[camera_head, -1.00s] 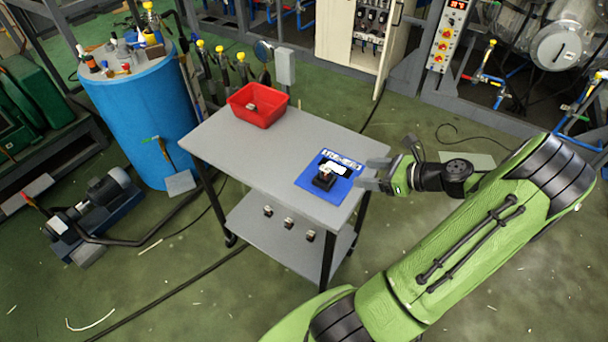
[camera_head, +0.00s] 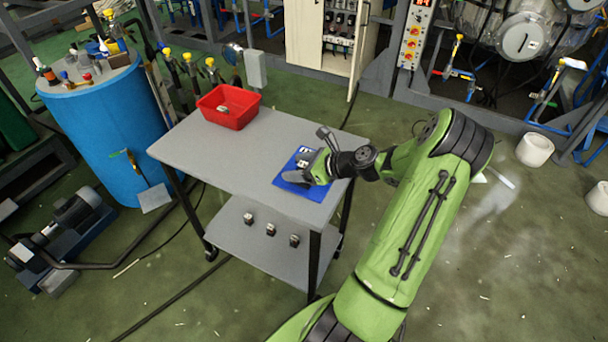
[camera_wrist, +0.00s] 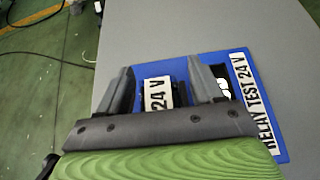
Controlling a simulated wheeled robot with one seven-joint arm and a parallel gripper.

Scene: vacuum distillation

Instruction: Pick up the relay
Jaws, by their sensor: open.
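A blue mat (camera_head: 308,206) marked "RELAY TEST 24 V" lies on the grey cart's near right end. It also shows in the wrist view (camera_wrist: 210,68). On it is a small dark device with a white "24 V" label (camera_wrist: 157,94); I cannot tell whether this is the relay or a socket holding it. My gripper (camera_head: 309,158) is over the mat and open. In the wrist view its two fingers (camera_wrist: 160,75) stand either side of the labelled device with gaps. In the head view my gripper mostly hides the device.
A red bin (camera_head: 229,108) with a small item inside stands at the cart top's (camera_head: 200,150) back. Several small dark-and-white units (camera_head: 270,229) sit on the lower shelf (camera_head: 250,255). A blue drum (camera_head: 105,130) stands left of the cart. The cart's middle is clear.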

